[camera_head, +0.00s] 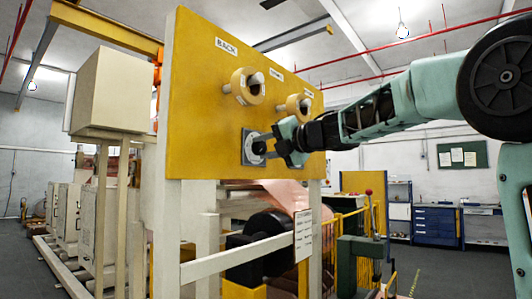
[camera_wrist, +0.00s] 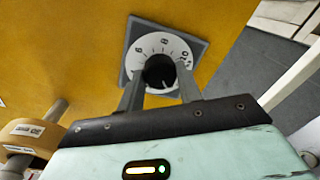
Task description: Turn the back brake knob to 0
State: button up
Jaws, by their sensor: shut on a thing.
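The brake knob (camera_wrist: 159,69) is black and stands at the centre of a white round dial (camera_wrist: 150,42) on a grey square plate (camera_wrist: 198,46). My gripper (camera_wrist: 160,76) is shut on the knob, with one finger on each side. In the wrist view the 6, 8 and 10 marks show around the dial's upper side. The lower dial is hidden behind the knob and fingers, and I cannot clearly read the pointer. In the head view the plate (camera_head: 247,154) sits low on the yellow panel (camera_head: 200,110), under a "BACK" label (camera_head: 226,46); my gripper (camera_head: 265,147) covers the knob.
Two yellowish round fittings, one upper left (camera_head: 247,86) and one to the right (camera_head: 295,106), stick out of the panel above my gripper. Below are a pale frame rail (camera_head: 240,249), a black roller (camera_head: 262,238) and copper foil (camera_head: 288,196). Open floor lies farther right.

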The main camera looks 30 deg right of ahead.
jog(key=shift+f+n, duration=0.15)
jog(key=shift+n, duration=0.25)
jog(key=o, duration=1)
jog(key=shift+s, duration=0.1)
jog(key=b+v, duration=0.4)
jog(key=v, duration=1.3)
jog(key=shift+s, duration=0.1)
